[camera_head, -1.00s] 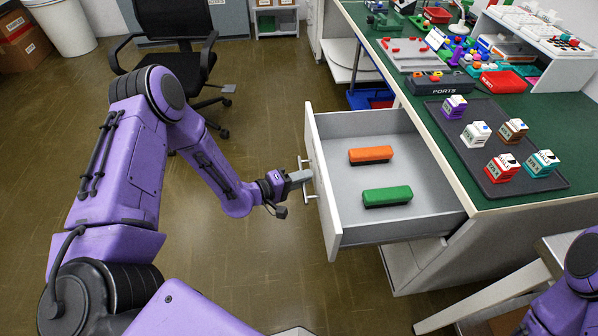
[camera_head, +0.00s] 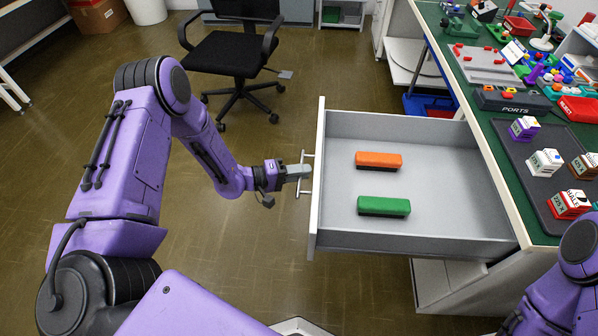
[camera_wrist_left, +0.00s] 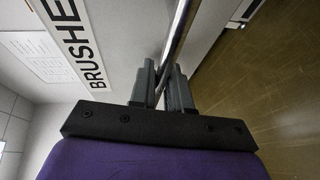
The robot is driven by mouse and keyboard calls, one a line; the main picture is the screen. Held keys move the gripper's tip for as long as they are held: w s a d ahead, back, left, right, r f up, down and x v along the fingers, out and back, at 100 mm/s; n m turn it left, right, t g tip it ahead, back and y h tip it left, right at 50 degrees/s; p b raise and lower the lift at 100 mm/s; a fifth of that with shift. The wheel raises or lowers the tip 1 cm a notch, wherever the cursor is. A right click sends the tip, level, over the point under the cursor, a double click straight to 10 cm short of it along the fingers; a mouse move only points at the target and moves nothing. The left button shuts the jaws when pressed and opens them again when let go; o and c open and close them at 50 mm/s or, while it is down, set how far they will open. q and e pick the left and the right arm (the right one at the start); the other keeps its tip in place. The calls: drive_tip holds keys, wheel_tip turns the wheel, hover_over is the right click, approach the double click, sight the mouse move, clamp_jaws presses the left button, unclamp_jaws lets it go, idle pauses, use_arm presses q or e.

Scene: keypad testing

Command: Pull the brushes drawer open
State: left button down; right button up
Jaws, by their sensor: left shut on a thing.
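The brushes drawer (camera_head: 440,170) stands pulled out from under the green-topped workbench. An orange brush (camera_head: 379,159) and a green brush (camera_head: 384,205) lie apart inside it. Its front carries a metal bar handle (camera_head: 304,187), which also runs between the fingers in the left wrist view (camera_wrist_left: 180,35). A label reading "BRUSHE" (camera_wrist_left: 75,40) shows on the drawer front there. My left gripper (camera_head: 300,172) is shut on the handle, and its fingers show in the left wrist view (camera_wrist_left: 168,88). My right gripper is out of view; only part of my right arm shows at lower right.
The workbench (camera_head: 484,110) holds a dark tray (camera_head: 540,200) with several small boxes, a "PORTS" box (camera_head: 512,100) and coloured parts. A black office chair (camera_head: 232,55) stands behind my left arm.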

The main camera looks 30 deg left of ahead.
use_arm(q)
drive_tip(key=shift+s+d+f, duration=0.1)
drive_tip(key=shift+s, duration=0.05)
drive_tip(key=c, duration=1.4)
unclamp_jaws()
drive_tip(key=shift+c, duration=0.2)
drive_tip(key=v, duration=1)
drive_tip(key=shift+a+p, duration=0.25)
drive_tip(key=shift+p, duration=0.2)
